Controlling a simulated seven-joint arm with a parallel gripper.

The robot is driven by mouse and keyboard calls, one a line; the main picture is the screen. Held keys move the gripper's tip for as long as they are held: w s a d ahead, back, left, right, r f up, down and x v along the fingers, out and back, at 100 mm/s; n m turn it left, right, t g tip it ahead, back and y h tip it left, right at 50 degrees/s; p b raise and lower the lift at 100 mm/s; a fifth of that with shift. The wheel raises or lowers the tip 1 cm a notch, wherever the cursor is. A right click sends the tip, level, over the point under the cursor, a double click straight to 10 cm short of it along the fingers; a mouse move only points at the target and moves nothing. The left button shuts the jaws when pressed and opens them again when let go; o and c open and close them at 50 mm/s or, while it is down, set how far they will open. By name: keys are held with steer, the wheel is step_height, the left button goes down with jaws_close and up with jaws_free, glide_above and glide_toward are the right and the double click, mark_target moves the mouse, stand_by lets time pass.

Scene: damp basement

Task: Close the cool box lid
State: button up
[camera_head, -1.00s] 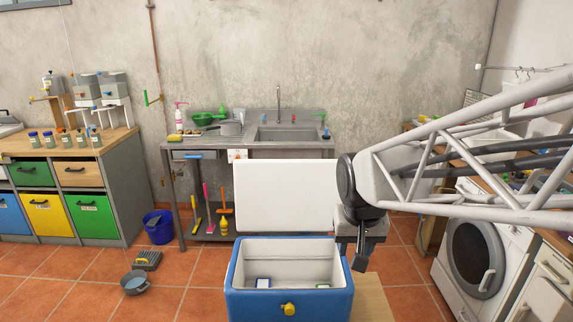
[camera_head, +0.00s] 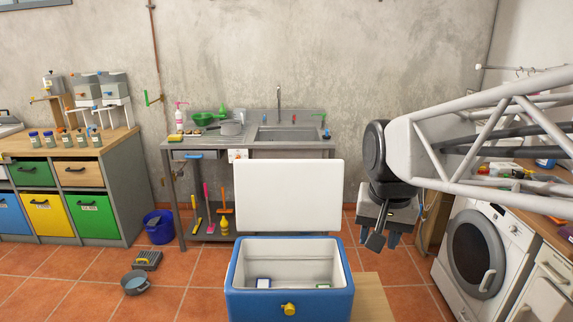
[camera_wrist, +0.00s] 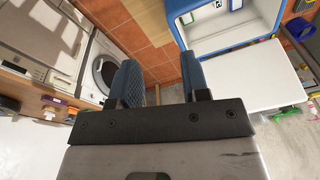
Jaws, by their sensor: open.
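The blue cool box (camera_head: 289,303) stands in the middle front of the head view with its white lid (camera_head: 288,196) raised upright at the back. Inside its white interior lie small items, at least one blue and one green. A yellow latch (camera_head: 288,309) is on its front. My gripper (camera_head: 383,243) is to the right of the lid, apart from it, with its fingers pointing down. In the wrist view the gripper (camera_wrist: 158,82) is open and empty, and the cool box (camera_wrist: 228,42) and lid (camera_wrist: 257,75) show at the upper right.
A wooden surface (camera_head: 371,299) lies right of the box. A washing machine (camera_head: 481,255) stands at the right. A sink bench (camera_head: 335,143) is behind. Drawers (camera_head: 95,217), a blue bucket (camera_head: 159,227) and a pan (camera_head: 135,282) are at left.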

steer(key=w+a+r+m, duration=0.1)
steer(key=w+r+m, duration=0.1)
steer(key=w, duration=0.4)
steer(key=w+a+r+m, duration=0.1)
steer(key=w+r, duration=0.2)
steer(key=w, duration=0.3)
steer(key=m+g, duration=0.4)
steer(key=m, duration=0.7)
glide_toward(289, 163)
steer(key=w+f, duration=0.4)
steer(key=shift+w+d+f, duration=0.15)
steer(key=shift+w+d, duration=0.05)
steer(key=shift+w, duration=0.2)
steer(key=shift+w+a+f+m, duration=0.3)
steer(key=shift+w+m, duration=0.1)
steer(key=shift+w, duration=0.1)
steer(key=shift+f, duration=0.15)
steer(key=shift+s+d+f, duration=0.1)
steer(key=shift+s+f, duration=0.15)
steer(key=shift+f, duration=1)
steer(key=shift+s+a+f, duration=0.1)
steer(key=shift+s+f, duration=0.1)
steer(key=shift+f, duration=1)
steer(key=shift+s+d+f, duration=0.1)
steer(key=shift+s+f, duration=0.15)
steer(key=shift+f, duration=1)
